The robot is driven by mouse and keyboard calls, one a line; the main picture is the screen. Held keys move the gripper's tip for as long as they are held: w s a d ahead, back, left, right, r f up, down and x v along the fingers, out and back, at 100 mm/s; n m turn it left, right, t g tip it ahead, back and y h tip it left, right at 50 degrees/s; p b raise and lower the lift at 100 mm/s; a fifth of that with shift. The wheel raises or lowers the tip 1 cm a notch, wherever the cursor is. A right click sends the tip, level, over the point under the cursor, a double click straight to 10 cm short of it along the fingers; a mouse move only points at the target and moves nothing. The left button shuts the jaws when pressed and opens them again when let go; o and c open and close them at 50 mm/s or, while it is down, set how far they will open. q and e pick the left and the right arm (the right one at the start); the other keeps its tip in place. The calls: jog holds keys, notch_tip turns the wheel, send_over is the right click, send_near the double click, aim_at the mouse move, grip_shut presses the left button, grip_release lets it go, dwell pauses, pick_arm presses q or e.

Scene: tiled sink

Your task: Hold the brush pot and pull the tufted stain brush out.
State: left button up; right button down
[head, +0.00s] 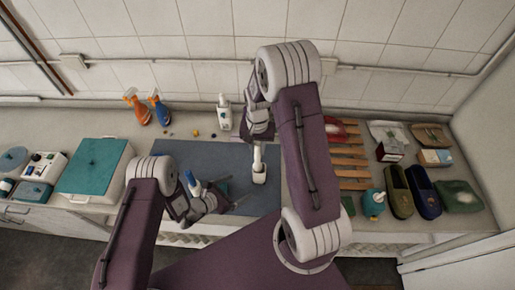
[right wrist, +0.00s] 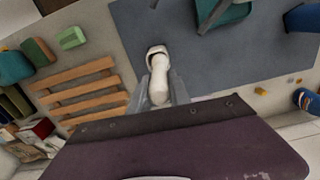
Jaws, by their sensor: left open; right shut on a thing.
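The white brush pot (head: 259,176) stands on the blue-grey mat, near its right edge. The white handle of the tufted stain brush (head: 257,156) rises from the pot; its tufted end is hidden. My right gripper (head: 259,139) is above the pot and shut on the brush handle. In the right wrist view, the handle (right wrist: 158,88) lies between my two fingers, with the pot (right wrist: 157,51) just beyond. My left gripper (head: 224,200) is open, low over the mat to the left of the pot and apart from it.
A blue-topped item (head: 193,183) and a teal item (head: 223,187) are close to my left gripper. A white bottle (head: 224,113) stands behind the mat. A wooden rack (head: 350,160) and a teal dispenser (head: 373,203) are at right.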

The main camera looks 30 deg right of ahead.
aim_at(257, 144)
jog(key=shift+r+p, duration=1.65)
jog(key=shift+r, duration=0.35)
jog(key=shift+f, duration=0.1)
